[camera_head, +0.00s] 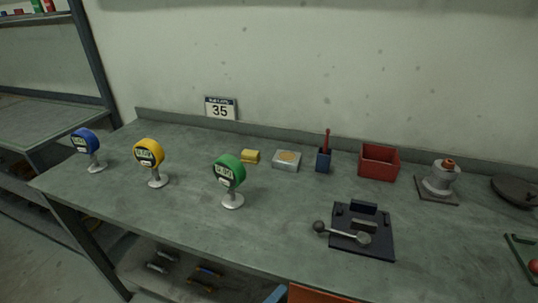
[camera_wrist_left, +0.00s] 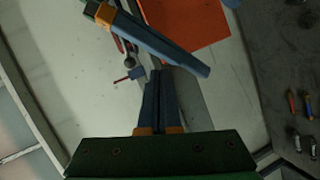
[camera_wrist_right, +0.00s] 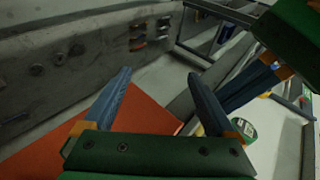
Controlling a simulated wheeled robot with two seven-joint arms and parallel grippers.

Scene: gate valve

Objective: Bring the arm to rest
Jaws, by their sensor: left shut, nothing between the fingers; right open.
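My left gripper (camera_wrist_left: 161,72) is shut and empty in the left wrist view, its blue fingers together. In the head view only a blue tip of it (camera_head: 276,295) shows at the bottom edge, in front of the bench. My right gripper (camera_wrist_right: 159,73) is open and empty in the right wrist view, its blue fingers wide apart. It is outside the head view. The left gripper also shows at the upper right of the right wrist view (camera_wrist_right: 248,88). Both grippers are close to each other and apart from the things on the bench.
On the bench (camera_head: 130,205) stand blue (camera_head: 85,141), yellow (camera_head: 149,154) and green (camera_head: 229,173) round-headed gauges. A dark plate (camera_head: 375,246) carries a ball-ended lever (camera_head: 340,234). A red bin (camera_head: 379,162) and a grey valve-like part (camera_head: 440,178) stand behind. The bench's front left is clear.

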